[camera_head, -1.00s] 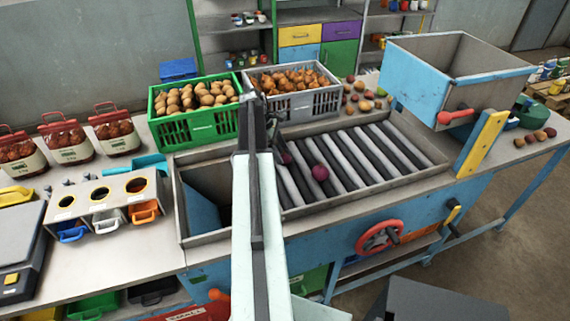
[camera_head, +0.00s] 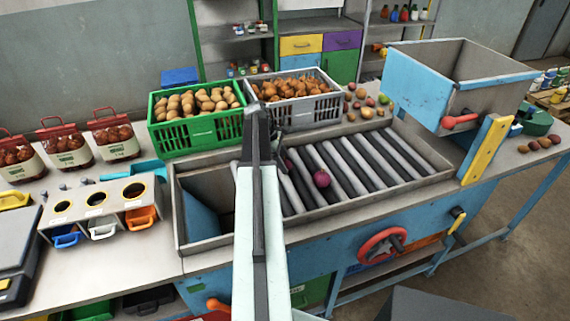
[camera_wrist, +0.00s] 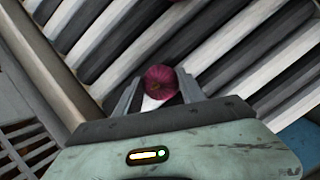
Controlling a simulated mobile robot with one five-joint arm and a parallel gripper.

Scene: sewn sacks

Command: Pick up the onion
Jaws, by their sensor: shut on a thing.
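A round dark red-purple onion (camera_wrist: 160,82) sits between the two grey fingers of my gripper (camera_wrist: 159,84) in the wrist view, over the rollers. My gripper is shut on it. In the head view my arm hides most of the gripper, and a dark purple bit of an onion (camera_head: 289,165) shows just right of the arm. A second purple onion (camera_head: 321,179) lies on the rollers further right, clear of the arm. I cannot tell whether the held onion still touches the rollers.
The roller table (camera_head: 365,160) has a raised metal rim. A green crate (camera_head: 197,131) of potatoes and a grey crate (camera_head: 312,113) of onions stand behind it. A blue-sided hopper (camera_head: 415,92) stands at right.

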